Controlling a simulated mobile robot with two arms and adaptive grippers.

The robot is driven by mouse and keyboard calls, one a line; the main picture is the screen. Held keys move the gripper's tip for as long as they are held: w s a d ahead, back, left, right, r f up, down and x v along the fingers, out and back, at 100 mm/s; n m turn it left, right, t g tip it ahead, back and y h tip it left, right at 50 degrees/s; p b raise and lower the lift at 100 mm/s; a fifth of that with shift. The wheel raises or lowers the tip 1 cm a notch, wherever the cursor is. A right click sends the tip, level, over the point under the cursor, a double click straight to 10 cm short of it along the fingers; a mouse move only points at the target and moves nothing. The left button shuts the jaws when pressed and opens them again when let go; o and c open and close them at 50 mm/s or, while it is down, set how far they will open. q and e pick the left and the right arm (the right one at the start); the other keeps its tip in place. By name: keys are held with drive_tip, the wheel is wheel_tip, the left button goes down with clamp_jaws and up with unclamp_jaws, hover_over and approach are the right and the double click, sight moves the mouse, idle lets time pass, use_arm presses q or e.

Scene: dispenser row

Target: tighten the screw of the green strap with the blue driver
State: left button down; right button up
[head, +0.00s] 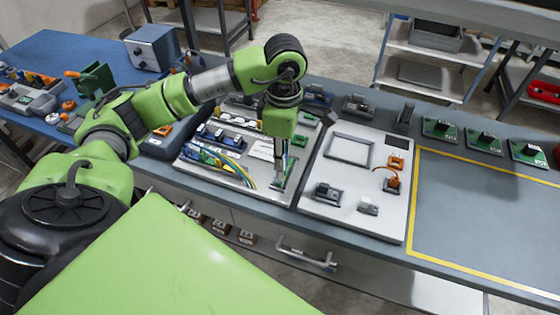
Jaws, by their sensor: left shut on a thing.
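My left gripper (280,174) points down over the right part of a light panel (240,184) on the bench. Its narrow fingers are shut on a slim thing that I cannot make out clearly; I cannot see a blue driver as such. A green piece (291,172) lies right beside the fingertips, partly covered by them. I cannot tell whether it is the green strap, and its screw is too small to see. Blue, yellow and green cables (222,166) run over the panel to the left of the gripper. My right gripper is not in view.
A second light panel (330,205) with a grey frame, small blocks and an orange part lies to the right. Green boards (484,142) stand at the back right. The yellow-outlined area (480,210) is bare. A blue-grey box (152,47) stands at the back left.

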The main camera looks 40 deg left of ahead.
use_arm(q)
drive_tip(key=n, duration=0.3)
drive_tip(key=shift+n, duration=0.4)
drive_tip(key=n, duration=0.3)
drive_tip(key=shift+n, duration=0.3)
drive_tip(key=n, duration=0.6)
drive_tip(key=shift+a, duration=0.15)
drive_tip(key=shift+w+f+b, duration=0.1)
drive_tip(key=shift+f+b, duration=0.2)
drive_tip(key=shift+b, duration=0.15)
drive_tip(key=shift+f, duration=0.1)
drive_tip(key=shift+f+b, duration=0.45)
drive_tip(key=shift+b, duration=0.15)
